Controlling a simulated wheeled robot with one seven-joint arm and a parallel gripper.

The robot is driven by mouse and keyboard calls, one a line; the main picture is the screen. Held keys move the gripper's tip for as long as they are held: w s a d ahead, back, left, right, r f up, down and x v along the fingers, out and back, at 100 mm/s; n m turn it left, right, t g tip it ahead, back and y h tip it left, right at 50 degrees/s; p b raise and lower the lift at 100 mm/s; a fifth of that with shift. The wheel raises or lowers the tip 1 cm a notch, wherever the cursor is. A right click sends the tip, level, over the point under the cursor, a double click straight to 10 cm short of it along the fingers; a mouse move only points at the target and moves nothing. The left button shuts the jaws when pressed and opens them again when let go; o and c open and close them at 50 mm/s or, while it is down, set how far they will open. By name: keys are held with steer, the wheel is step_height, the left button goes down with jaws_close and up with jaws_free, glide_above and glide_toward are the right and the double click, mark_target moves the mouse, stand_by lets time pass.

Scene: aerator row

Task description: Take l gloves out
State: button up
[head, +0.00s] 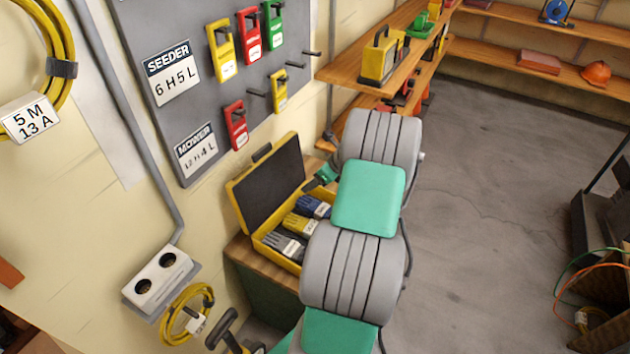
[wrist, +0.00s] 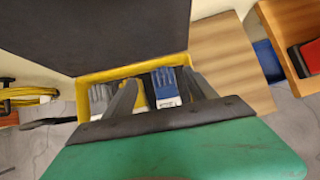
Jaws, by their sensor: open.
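An open yellow case (head: 262,243) with a dark-lined lid stands on a wooden surface by the wall. Inside lie a blue glove pair (head: 313,207), a yellow pair (head: 301,226) and a grey pair (head: 285,247); I cannot read any size marks. My gripper (head: 314,184) is at the case's far right end, partly hidden by my arm. In the wrist view my gripper (wrist: 165,86) is open and empty, its dark fingers spread before the case (wrist: 95,76). The blue gloves (wrist: 166,86) show between the fingers, and the grey pair (wrist: 100,93) shows to the left.
A grey board (head: 180,60) with red, yellow and green lockout tags hangs above the case. Wooden shelves (head: 480,50) with tools stand at the back. A socket box (head: 160,282) and a coiled yellow cable (head: 188,312) are left of the case.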

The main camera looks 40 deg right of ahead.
mark_target(315, 205)
step_height(315, 205, down, 8)
steer(key=b, duration=0.8)
steer(key=shift+f, duration=2.2)
steer(key=c, duration=1.2)
step_height(315, 205, up, 11)
steer(key=p, duration=1)
